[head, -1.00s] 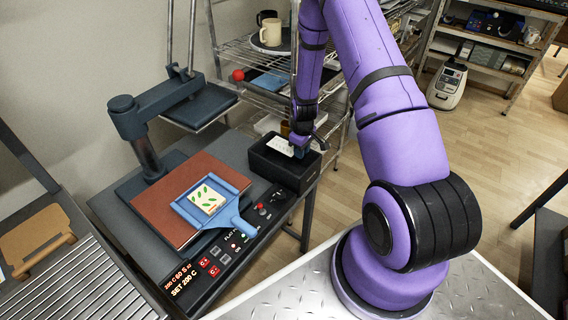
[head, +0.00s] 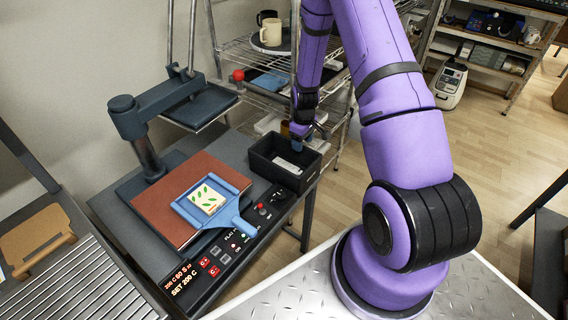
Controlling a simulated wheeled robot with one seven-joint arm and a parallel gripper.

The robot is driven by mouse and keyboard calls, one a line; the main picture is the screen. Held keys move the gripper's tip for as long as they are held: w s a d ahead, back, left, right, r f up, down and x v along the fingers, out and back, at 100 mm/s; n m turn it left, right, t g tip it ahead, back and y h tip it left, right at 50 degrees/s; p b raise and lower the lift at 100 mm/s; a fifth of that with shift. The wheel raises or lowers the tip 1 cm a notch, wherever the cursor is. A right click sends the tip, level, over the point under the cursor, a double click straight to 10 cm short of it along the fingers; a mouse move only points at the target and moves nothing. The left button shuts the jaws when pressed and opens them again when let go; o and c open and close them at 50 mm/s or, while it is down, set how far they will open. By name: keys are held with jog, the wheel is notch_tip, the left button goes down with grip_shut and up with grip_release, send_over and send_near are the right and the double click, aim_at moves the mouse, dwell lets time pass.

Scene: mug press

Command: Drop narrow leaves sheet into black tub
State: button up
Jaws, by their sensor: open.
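The black tub (head: 264,178) stands open at the right end of the press bench. A small pale sheet (head: 288,166) lies inside it, near the far right part of the floor; its print is too small to make out. My gripper (head: 301,143) is open and empty, just above the tub's far rim and apart from the sheet. Its fingertips are small and partly dark in the head view. A white piece with green leaves (head: 207,199) sits on the blue paddle-shaped holder (head: 239,223) on the press's brown pad.
The press (head: 145,110) with its raised dark plate (head: 200,107) stands left of the tub. A control panel (head: 222,256) runs along the bench front. A wire rack (head: 262,50) with mugs (head: 271,32) is behind the tub, close to my arm.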

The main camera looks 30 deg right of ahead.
notch_tip(320, 180, up, 6)
jog(key=shift+r, duration=0.2)
dwell(0.3)
jog(key=s+a+r+m+t, duration=0.1)
jog(key=s+a+r, duration=0.15)
jog(key=r, duration=0.65)
jog(key=s+a+r+t, duration=0.15)
jog(key=a+r, duration=0.25)
jog(key=r, duration=0.5)
jog(key=s+a+r+m, duration=0.1)
jog(key=s+a+r, duration=0.2)
jog(key=r, duration=0.6)
jog(key=s+a+r+t, duration=0.1)
jog(key=s+a+r, duration=0.1)
jog(key=s+r, duration=0.2)
jog(key=s+a+r+m, duration=0.1)
jog(key=s+a+r, duration=0.2)
jog(key=s, duration=0.7)
jog(key=s+a+r+m+t, duration=0.1)
jog(key=s+a+r, duration=0.2)
jog(key=s+r, duration=0.2)
jog(key=s, duration=0.3)
jog(key=shift+t, duration=0.35)
